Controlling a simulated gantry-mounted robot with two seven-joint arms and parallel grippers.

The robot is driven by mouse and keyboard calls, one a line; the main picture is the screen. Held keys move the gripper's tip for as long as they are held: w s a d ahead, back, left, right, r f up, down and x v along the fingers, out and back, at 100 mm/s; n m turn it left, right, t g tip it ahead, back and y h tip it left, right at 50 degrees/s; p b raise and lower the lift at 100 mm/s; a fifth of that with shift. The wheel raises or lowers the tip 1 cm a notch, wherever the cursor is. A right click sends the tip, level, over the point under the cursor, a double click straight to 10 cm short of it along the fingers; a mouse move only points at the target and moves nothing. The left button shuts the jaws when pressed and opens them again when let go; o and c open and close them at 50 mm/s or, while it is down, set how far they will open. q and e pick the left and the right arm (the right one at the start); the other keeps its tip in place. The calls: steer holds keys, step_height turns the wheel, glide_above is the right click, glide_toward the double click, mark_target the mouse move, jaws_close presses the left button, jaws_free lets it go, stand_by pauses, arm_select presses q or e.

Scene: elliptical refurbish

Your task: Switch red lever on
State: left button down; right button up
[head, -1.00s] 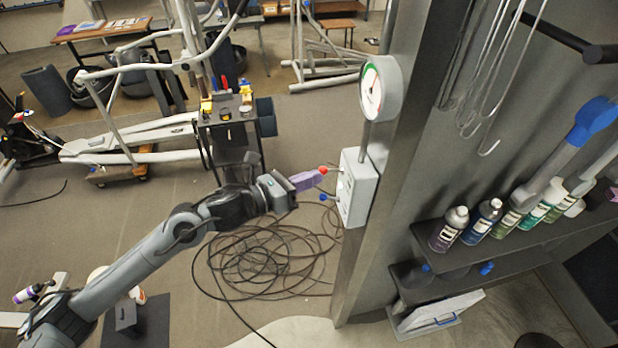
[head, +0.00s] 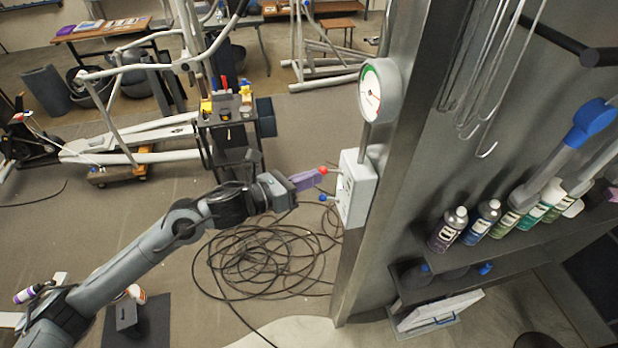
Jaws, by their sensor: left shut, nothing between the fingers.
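The red lever knob (head: 323,170) sticks out to the left from a white control box (head: 356,189) on the grey post. A blue lever knob (head: 323,197) sits below it on the same box. My left gripper (head: 312,178) has purple fingers, shut and empty, with the tips right at the red knob. Whether they touch it I cannot tell. My right gripper is not in this view.
A round gauge (head: 381,90) is mounted above the box. Black cable (head: 265,262) lies coiled on the floor below. A shelf with several bottles (head: 448,229) stands at the right. A tool cart (head: 228,112) stands behind my left arm.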

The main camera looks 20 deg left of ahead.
arm_select(q)
steer(key=shift+f, duration=0.2)
steer(key=s+a+f+b, duration=0.3)
steer(key=s+a+b, duration=0.4)
steer(key=s, duration=0.3)
steer(key=shift+s+a+f, duration=0.15)
steer(key=shift+a, duration=0.05)
stand_by(0.4)
